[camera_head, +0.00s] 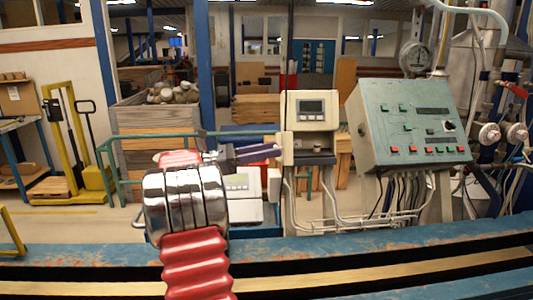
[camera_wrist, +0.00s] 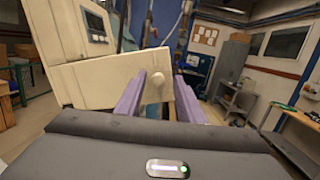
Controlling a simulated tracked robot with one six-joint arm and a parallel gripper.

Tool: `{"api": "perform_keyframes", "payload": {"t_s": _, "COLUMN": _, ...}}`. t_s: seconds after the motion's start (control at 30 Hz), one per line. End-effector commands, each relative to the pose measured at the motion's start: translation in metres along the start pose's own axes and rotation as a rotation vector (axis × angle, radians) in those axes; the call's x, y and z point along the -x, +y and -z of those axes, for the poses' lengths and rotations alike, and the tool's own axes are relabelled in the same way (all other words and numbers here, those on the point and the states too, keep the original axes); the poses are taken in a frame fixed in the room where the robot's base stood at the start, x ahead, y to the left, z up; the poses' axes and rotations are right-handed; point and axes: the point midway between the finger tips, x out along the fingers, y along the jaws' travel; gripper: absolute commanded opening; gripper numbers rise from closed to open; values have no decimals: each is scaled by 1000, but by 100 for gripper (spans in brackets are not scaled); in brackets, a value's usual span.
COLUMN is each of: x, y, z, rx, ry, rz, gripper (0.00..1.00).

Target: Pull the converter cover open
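The cream converter (camera_head: 310,108) with a small display stands at centre in the head view. Its display part also shows at upper left in the wrist view (camera_wrist: 92,28). Below it, the cream cover (camera_wrist: 85,88) carries a rounded knob (camera_wrist: 155,88). In the head view the cover (camera_head: 286,149) appears nearly edge-on at the converter's lower left, beside a dark recess, and seems swung out. My gripper (camera_wrist: 158,92) has its two purple fingers on either side of the knob, with a gap visible on the right. My gripper (camera_head: 277,149) reaches the cover from the left.
A green control panel (camera_head: 413,125) with buttons stands right of the converter. Pipes and cables run below both. A blue rail (camera_head: 400,250) crosses the foreground. A green railing (camera_head: 125,150) and wooden crates stand behind my arm. A cabinet (camera_wrist: 233,62) stands further back.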

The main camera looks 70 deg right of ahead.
Motion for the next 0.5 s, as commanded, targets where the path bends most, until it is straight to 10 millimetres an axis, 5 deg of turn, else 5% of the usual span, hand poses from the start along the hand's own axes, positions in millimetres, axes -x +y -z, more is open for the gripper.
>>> {"api": "perform_keyframes", "payload": {"t_s": 0.27, "x": 2, "y": 1, "z": 0, "rx": -1, "ry": -1, "rz": -2, "gripper": 35}}
{"api": "perform_keyframes", "payload": {"t_s": 0.5, "x": 23, "y": 1, "z": 0, "rx": -1, "ry": -1, "rz": -5, "gripper": 35}}
